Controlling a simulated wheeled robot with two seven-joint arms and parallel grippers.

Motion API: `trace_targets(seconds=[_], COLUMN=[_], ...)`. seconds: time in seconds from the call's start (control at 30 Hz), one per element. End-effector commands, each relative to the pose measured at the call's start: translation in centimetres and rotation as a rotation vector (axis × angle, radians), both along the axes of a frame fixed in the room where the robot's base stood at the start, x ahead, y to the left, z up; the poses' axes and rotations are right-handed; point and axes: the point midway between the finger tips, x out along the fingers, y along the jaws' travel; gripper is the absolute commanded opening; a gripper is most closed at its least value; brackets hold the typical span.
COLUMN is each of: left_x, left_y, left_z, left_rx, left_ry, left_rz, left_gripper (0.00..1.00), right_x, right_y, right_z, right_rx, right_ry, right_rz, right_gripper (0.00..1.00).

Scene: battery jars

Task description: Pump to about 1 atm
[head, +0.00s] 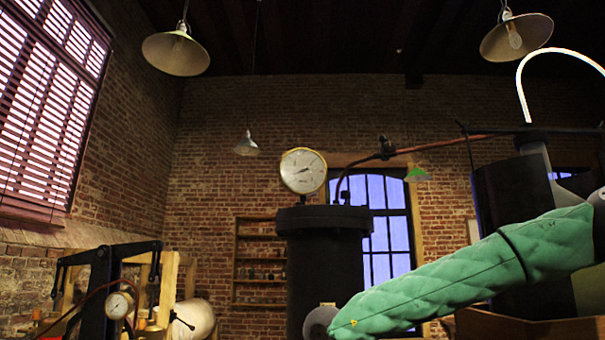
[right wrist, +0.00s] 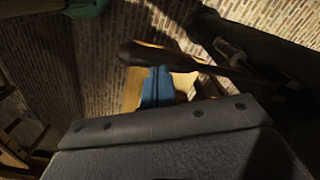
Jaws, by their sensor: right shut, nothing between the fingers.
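A round white pressure gauge (head: 303,171) with a brass rim stands on top of a tall black cylinder (head: 325,260) in the head view. Its scale and needle are too small to read surely. My right arm, in a green padded sleeve, crosses the lower right and hides part of the cylinder's base. In the right wrist view my right gripper (right wrist: 165,130) shows as a grey bolted body at the bottom; it is shut and empty. A dark handle-like bar (right wrist: 150,55) lies beyond it; I cannot tell if they touch. My left gripper is not in view.
A black stand with hanging arms (head: 105,270) and a second small gauge (head: 118,305) are at lower left. A copper pipe (head: 440,144) runs right from a valve (head: 385,150). A dark vessel (head: 512,195) stands at right. Wall shelves (head: 258,262) are behind.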

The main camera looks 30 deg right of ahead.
Motion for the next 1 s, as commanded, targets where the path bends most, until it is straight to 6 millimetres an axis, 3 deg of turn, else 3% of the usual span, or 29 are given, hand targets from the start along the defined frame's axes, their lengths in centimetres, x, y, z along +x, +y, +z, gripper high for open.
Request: trace_targets(seconds=[0.33,1.0], left_x=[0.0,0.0], left_y=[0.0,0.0], left_z=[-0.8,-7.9], left_rx=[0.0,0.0], left_ry=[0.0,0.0], left_rz=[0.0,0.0], left_gripper=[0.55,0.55], right_x=[0.0,0.0], right_y=[0.0,0.0], right_z=[-1.0,-9.6], right_rx=[0.0,0.001], right_ry=[0.0,0.0], right_rz=[0.0,0.0], right_gripper=[0.0,0.0])
